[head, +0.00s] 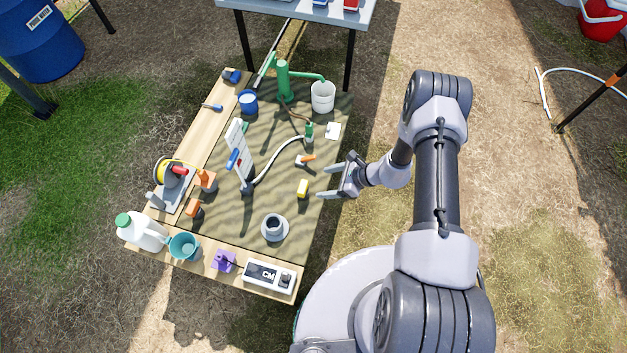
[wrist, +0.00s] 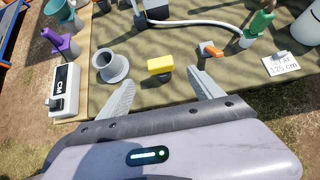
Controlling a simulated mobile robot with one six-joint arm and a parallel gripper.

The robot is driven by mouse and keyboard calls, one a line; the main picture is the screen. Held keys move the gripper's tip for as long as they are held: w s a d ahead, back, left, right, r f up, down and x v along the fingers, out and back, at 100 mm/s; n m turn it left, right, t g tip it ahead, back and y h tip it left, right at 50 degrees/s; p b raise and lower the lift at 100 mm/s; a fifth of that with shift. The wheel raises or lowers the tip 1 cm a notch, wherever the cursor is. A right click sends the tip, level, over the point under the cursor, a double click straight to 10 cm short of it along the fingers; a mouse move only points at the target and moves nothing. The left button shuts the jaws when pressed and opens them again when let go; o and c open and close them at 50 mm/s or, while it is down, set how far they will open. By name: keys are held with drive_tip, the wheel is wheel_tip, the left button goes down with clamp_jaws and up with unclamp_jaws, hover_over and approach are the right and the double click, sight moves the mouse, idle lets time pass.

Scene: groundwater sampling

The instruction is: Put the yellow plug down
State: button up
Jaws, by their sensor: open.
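The yellow plug (head: 302,187) is a small yellow block on the sandy mat (head: 283,160), near the mat's right edge. In the wrist view the yellow plug (wrist: 160,66) sits just beyond my fingertips, roughly midway between them, with a dark patch under it. My gripper (head: 321,182) is open and empty at the right edge of the table. Its two fingers also show spread in the wrist view (wrist: 162,82), apart from the plug.
A grey collar (head: 274,226) stands nearer the front. An orange-handled valve (head: 305,160) lies behind the plug, and a pale hose runs to a green fitting (head: 309,133). The mat around the plug is clear.

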wheel_tip(320, 180, up, 33)
drive_tip(key=w+a+n+g+h, duration=0.1)
drive_tip(key=n, duration=0.8)
drive_tip(key=s+r+n+h, duration=0.2)
drive_tip(key=s+r+n, duration=0.2)
drive_tip(key=s+r, duration=0.55)
drive_tip(key=s+d+r+n+t+h, duration=0.3)
drive_tip(key=s+r, duration=0.6)
drive_tip(key=s, duration=0.3)
drive_tip(key=shift+d+r+n+t+h, duration=0.2)
drive_tip(key=shift+n+t+h, duration=0.1)
drive_tip(key=shift+n, duration=0.5)
drive_tip(key=shift+w, duration=0.1)
